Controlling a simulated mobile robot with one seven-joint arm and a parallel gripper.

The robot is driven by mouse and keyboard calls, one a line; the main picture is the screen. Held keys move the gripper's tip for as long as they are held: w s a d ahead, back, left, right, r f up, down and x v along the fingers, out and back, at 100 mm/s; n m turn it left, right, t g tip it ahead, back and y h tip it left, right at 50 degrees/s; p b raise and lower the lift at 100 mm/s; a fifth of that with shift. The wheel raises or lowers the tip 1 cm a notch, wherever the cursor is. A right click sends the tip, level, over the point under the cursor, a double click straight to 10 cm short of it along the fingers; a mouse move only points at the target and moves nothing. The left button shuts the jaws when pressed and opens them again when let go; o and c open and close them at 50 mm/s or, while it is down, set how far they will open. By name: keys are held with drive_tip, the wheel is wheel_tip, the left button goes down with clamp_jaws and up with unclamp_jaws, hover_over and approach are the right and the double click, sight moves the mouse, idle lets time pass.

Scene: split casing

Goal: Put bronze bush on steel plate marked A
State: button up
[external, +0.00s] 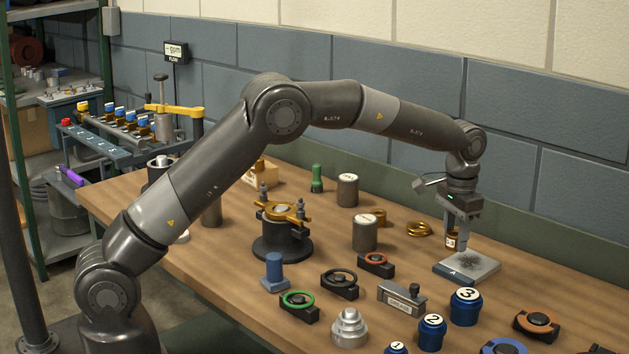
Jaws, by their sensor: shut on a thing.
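My gripper (454,238) points down at the right of the bench in the external view. It is shut on a small bronze-brown cylinder with a pale patch, which looks like the bronze bush (451,241). The bush is upright between the fingers, partly hidden by them. The steel plate marked A (482,270) lies flat on the bench just below, with a dark speckled patch on its top. The bush appears over or just behind the plate's rear left edge; I cannot tell its exact height above it.
Brass rings (418,229) and a dark capped cylinder (365,233) stand left of the plate. A lidded steel block (402,298) and blue numbered pots (465,307) are in front. A clamp fixture (283,232) stands mid-bench. Some bare wood lies right of the plate.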

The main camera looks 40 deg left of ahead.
sight(450, 265)
drive_tip(key=w+a+f, duration=0.2)
drive_tip(key=shift+w, duration=0.35)
drive_tip(key=shift+a+f, duration=0.1)
drive_tip(key=shift+f, duration=1.9)
drive_tip(key=o, duration=1.2)
drive_tip(key=shift+f, duration=0.15)
